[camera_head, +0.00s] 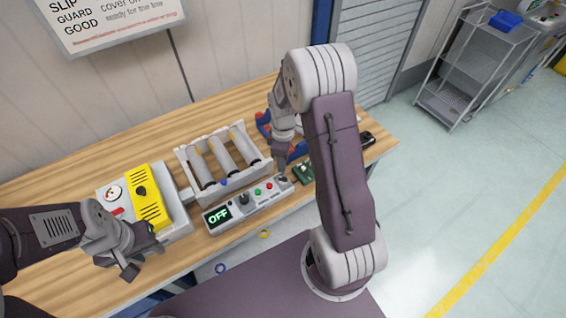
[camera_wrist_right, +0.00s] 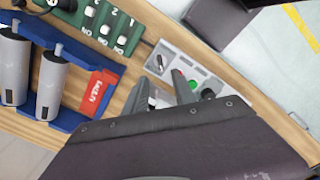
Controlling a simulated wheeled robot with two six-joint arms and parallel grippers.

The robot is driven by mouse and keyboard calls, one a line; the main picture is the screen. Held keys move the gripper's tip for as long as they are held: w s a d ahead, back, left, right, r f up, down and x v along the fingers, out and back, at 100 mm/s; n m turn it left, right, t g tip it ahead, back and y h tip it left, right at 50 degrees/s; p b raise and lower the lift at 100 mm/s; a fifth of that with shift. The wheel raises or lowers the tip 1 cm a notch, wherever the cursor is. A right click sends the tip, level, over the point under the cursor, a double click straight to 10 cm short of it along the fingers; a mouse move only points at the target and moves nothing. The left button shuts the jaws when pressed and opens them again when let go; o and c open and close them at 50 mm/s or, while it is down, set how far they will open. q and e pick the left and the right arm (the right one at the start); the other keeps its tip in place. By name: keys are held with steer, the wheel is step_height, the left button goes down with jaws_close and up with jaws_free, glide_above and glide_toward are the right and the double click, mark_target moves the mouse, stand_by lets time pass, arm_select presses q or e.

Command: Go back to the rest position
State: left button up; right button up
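My right gripper (camera_head: 283,172) hangs low over the right end of a grey control box (camera_head: 225,226) on the wooden bench. In the right wrist view its two dark fingers (camera_wrist_right: 162,91) stand apart with nothing between them; whether they touch the box cannot be told. The box has an "OFF" display (camera_head: 218,215), a black knob (camera_head: 244,199), and green and red buttons. My left gripper (camera_head: 143,252) is at the lower left near the bench's front edge, its fingers apart and empty.
A grey unit with a yellow block (camera_head: 149,197) stands beside the left gripper. A pale tray (camera_head: 191,192) of grey cylinders is behind the control box. A green board (camera_head: 303,172) and a blue rack lie near the right gripper.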

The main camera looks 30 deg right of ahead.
steer(key=s+a+r+t+b, duration=0.2)
steer(key=s+a+r+b, duration=0.1)
steer(key=a+b, duration=0.25)
steer(key=s+a+f+m, duration=0.1)
steer(key=s+a+m, duration=0.1)
steer(key=s+m, duration=0.8)
steer(key=shift+s+f+g, duration=0.15)
steer(key=shift+f+g, duration=0.15)
steer(key=shift+g, duration=0.1)
